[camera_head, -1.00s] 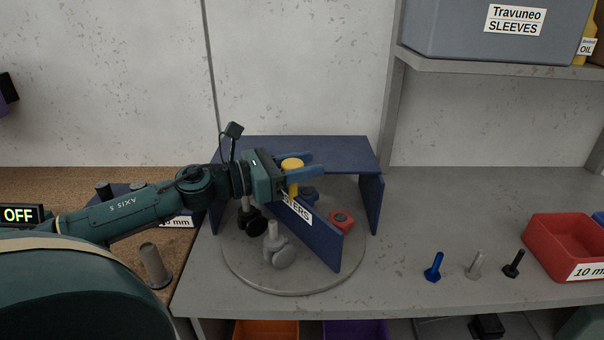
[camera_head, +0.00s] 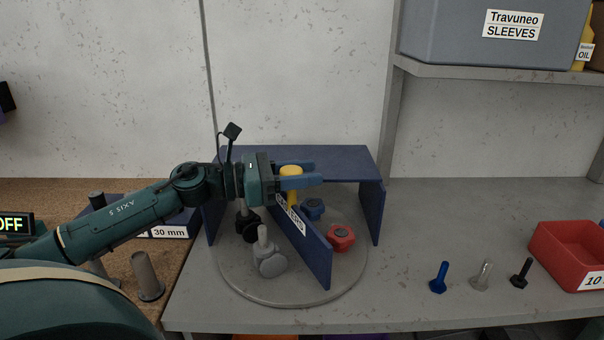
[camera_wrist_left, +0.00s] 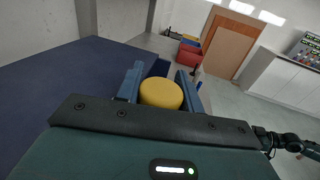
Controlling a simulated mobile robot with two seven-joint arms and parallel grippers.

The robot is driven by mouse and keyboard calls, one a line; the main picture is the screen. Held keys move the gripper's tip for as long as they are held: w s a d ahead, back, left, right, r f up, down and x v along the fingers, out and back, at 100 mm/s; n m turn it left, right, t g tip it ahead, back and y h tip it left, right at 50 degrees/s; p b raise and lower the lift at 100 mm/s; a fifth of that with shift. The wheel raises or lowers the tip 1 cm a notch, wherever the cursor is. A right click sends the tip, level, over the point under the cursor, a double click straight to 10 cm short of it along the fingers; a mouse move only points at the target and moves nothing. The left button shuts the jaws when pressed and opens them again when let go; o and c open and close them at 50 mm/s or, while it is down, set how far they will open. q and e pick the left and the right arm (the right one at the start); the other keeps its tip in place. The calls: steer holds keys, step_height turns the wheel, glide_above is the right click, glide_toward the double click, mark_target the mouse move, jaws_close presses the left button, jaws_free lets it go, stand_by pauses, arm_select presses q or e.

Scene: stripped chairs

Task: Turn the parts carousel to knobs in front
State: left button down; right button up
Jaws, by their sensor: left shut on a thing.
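The parts carousel is a round grey turntable (camera_head: 290,295) with a blue divider wall (camera_head: 316,252) across it, under a blue roofed housing (camera_head: 345,162). My left gripper (camera_head: 312,176) is shut on the yellow post knob (camera_head: 291,171) that stands up at the carousel. In the left wrist view the yellow round top (camera_wrist_left: 161,93) sits between the blue fingers. The divider's label is partly hidden and ends in "ERS". My right gripper is out of view.
A blue bolt (camera_head: 439,277), a grey bolt (camera_head: 482,274) and a black bolt (camera_head: 522,273) stand on the bench right of the carousel. A red bin (camera_head: 567,255) is at the far right. Grey cylinders (camera_head: 147,276) stand at left. A shelf (camera_head: 500,66) overhangs the right.

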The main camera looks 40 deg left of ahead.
arm_select(q)
steer(key=c, duration=0.9)
jaws_free()
steer(key=shift+s+a, duration=0.3)
steer(key=shift+s, duration=0.1)
steer(key=v, duration=1.2)
steer(key=shift+b, duration=0.4)
steer(key=shift+a, duration=0.15)
steer(key=shift+c, duration=0.5)
